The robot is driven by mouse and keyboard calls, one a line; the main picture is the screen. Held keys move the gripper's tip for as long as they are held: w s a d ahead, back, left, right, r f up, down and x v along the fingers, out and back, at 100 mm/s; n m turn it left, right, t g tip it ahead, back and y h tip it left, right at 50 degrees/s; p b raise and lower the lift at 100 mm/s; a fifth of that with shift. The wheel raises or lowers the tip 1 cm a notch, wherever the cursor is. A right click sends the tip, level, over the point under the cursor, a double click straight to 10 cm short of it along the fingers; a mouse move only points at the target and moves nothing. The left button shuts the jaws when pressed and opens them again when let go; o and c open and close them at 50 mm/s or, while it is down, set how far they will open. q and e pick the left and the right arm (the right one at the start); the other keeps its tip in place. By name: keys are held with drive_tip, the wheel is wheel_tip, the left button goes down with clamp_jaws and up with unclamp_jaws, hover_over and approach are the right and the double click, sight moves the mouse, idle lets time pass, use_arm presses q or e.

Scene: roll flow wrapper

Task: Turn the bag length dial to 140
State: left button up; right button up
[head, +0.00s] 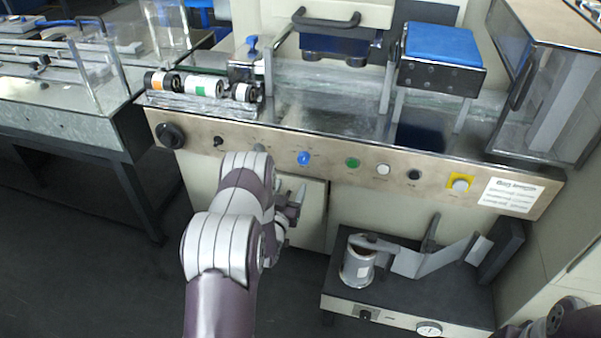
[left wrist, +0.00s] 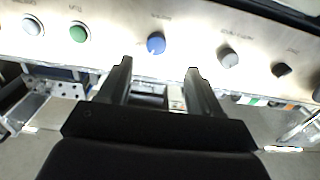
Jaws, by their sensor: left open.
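The control panel carries a row of knobs and buttons. Its labels are too small to read, so I cannot tell which is the bag length dial. A blue knob (head: 304,158) sits mid-left on the panel. In the left wrist view the blue knob (left wrist: 156,43) is just beyond my fingertips, with a grey dial (left wrist: 228,58) to its right. My left gripper (head: 293,203) is below the panel. In the left wrist view the left gripper (left wrist: 158,72) is open and empty, its fingers apart and not touching any knob.
A green button (head: 352,162), a white button (head: 383,169) and a yellow-based button (head: 460,183) lie to the right. A large black knob (head: 170,135) is at the far left. A low unit with a metal cup (head: 357,265) stands below.

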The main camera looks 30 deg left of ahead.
sight(303, 162)
use_arm(q)
drive_tip(key=x, duration=0.6)
drive_tip(key=b+x, duration=0.1)
drive_tip(key=x, duration=0.3)
drive_tip(key=shift+w+d+r, duration=0.1)
drive_tip(key=shift+d+r, duration=0.1)
drive_tip(key=shift+r, duration=0.05)
drive_tip(key=shift+w+r, duration=0.1)
drive_tip(key=c, duration=1)
